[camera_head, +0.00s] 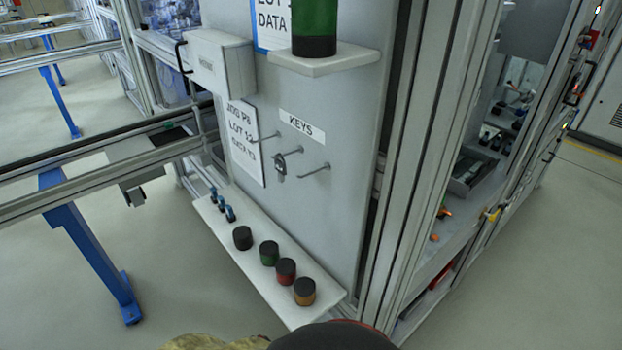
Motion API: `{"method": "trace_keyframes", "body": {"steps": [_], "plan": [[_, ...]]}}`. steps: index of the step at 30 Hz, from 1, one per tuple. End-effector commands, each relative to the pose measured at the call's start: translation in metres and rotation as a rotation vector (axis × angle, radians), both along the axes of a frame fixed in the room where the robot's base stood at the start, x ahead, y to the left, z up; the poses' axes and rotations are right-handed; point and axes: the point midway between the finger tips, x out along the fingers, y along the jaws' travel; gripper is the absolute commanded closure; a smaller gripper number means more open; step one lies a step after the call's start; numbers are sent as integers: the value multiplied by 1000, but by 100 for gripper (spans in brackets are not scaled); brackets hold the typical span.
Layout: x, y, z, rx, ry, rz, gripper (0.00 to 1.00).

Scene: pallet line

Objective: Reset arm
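My gripper is not in view, so its opening and anything it might hold cannot be seen. A dark rounded shape with a reddish rim shows at the bottom edge of the head view, in front of the low shelf (262,290). I cannot tell whether it is part of my arm. A grey upright panel (330,215) stands ahead, with a KEYS label (302,126) and several hooks. A key (281,168) hangs on one hook.
The low shelf carries a black jar (242,238), a green jar (269,253), a red jar (286,271), an orange jar (305,291) and small blue items. A green container (314,25) stands on an upper shelf (325,62). A conveyor frame (85,160) is left; floor is clear at right.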

Motion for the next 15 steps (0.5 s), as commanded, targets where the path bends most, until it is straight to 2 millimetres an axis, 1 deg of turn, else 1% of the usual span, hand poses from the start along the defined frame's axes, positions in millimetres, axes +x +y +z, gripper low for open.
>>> {"method": "trace_keyframes", "body": {"steps": [1, 3, 6, 10, 15], "plan": [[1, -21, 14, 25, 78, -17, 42], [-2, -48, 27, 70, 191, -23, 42], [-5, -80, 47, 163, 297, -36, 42], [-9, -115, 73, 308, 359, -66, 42], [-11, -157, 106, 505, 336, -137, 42]]}}
